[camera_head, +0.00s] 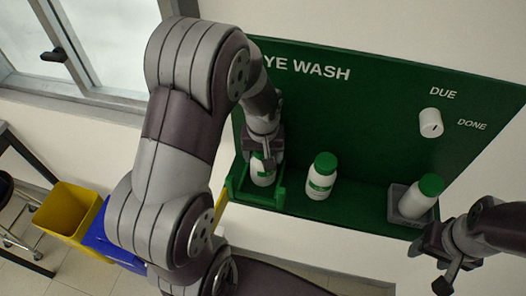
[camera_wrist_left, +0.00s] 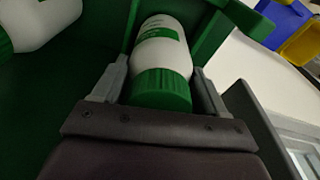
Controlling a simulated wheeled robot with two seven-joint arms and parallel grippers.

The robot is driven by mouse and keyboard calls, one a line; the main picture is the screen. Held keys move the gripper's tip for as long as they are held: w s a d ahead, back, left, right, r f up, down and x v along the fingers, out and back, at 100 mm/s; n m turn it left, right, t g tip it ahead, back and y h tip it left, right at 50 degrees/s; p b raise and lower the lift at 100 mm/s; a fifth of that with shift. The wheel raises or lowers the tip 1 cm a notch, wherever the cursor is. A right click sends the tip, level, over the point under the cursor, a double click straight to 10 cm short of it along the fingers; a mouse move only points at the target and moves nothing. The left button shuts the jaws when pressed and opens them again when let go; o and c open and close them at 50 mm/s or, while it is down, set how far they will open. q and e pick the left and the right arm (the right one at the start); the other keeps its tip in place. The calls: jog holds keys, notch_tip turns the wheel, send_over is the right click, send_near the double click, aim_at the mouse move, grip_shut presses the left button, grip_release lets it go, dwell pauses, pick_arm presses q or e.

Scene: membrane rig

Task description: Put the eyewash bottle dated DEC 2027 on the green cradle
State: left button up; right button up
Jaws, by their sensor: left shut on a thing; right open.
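A white eyewash bottle with a green cap (camera_wrist_left: 160,60) is between the fingers of my left gripper (camera_wrist_left: 157,88), which is shut on it. In the head view this bottle (camera_head: 263,176) is inside the green cradle (camera_head: 268,196) at the left end of the shelf. Whether its base touches the cradle floor cannot be told. A second bottle (camera_head: 321,178) stands mid-shelf, and it also shows in the left wrist view (camera_wrist_left: 38,22). A third bottle (camera_head: 418,198) stands tilted in a grey holder (camera_head: 397,208). No date is readable. My right gripper (camera_head: 440,268) is open and empty at lower right.
The green EYE WASH board (camera_head: 365,130) rises behind the shelf, with a white knob (camera_head: 430,123) between DUE and DONE. A yellow bin (camera_head: 68,212) and a blue bin (camera_head: 112,240) stand at lower left. The shelf is clear between the middle bottle and the grey holder.

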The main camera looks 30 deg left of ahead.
pick_arm(q)
jog(key=shift+s+f, duration=0.1)
jog(key=shift+s, duration=0.05)
jog(key=shift+f, duration=0.1)
dwell(0.4)
jog(key=o, duration=1.3)
jog(key=shift+o, duration=0.2)
jog(key=r+b, duration=0.1)
jog(key=r, duration=0.3)
jog(key=s+r+b, duration=0.1)
jog(key=r, duration=0.3)
jog(key=r+b, duration=0.1)
jog(key=r, duration=0.3)
jog(key=shift+s+d+r, duration=0.1)
jog(key=shift+s+d, duration=0.1)
jog(key=shift+d, duration=0.1)
jog(key=shift+r, duration=0.2)
